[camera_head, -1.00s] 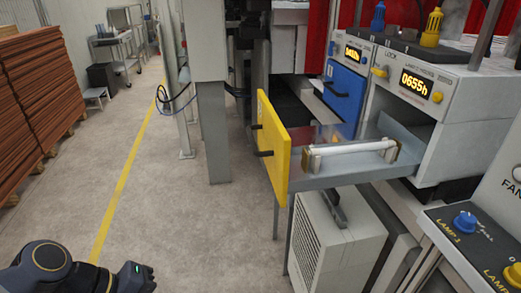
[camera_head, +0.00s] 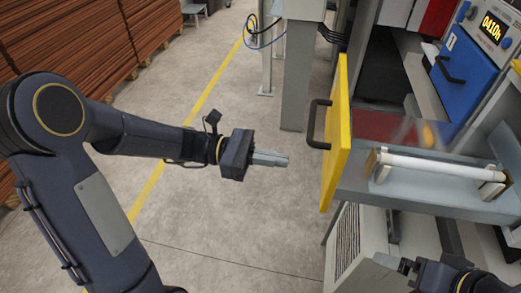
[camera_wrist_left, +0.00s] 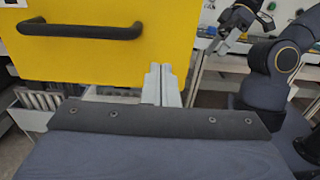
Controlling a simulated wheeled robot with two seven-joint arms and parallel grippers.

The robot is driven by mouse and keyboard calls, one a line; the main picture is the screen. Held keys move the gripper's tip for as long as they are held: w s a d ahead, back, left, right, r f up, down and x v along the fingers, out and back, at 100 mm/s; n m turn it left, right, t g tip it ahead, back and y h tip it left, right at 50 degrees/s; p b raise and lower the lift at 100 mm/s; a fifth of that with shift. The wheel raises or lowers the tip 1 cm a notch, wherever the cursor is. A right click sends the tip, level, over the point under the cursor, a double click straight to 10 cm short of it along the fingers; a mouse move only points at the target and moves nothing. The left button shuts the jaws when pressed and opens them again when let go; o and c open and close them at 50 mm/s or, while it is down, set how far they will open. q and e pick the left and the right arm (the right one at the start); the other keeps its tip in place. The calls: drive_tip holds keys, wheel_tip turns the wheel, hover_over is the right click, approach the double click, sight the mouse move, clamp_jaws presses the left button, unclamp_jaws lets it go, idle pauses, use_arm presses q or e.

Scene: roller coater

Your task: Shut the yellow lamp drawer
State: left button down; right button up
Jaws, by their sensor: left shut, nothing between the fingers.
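The yellow lamp drawer (camera_head: 338,135) is pulled out, its yellow front facing left with a black handle (camera_head: 313,124). A white lamp tube (camera_head: 435,166) lies across holders in its grey tray (camera_head: 400,194). My left gripper (camera_head: 286,160) is shut and empty, pointing at the yellow front from the left, with a small gap between. In the left wrist view its fingers (camera_wrist_left: 161,84) appear at the right edge of the yellow panel (camera_wrist_left: 75,42), below and right of the handle. My right gripper (camera_head: 408,267) is at the lower right, below the tray; its jaw state is unclear.
A blue drawer (camera_head: 460,80) with a black handle looks closed behind the yellow one. A light grey box unit (camera_head: 346,245) stands beneath the tray. A grey post (camera_head: 298,75) rises beyond the drawer. The floor left of the drawer is clear.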

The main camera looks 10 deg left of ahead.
sight(328, 168)
use_arm(q)
drive_tip(key=d+p, duration=0.1)
drive_tip(key=d, duration=0.6)
drive_tip(key=shift+w+d, duration=0.1)
drive_tip(key=shift+d, duration=0.3)
use_arm(e)
drive_tip(key=shift+r, duration=0.85)
use_arm(q)
drive_tip(key=shift+d, duration=0.1)
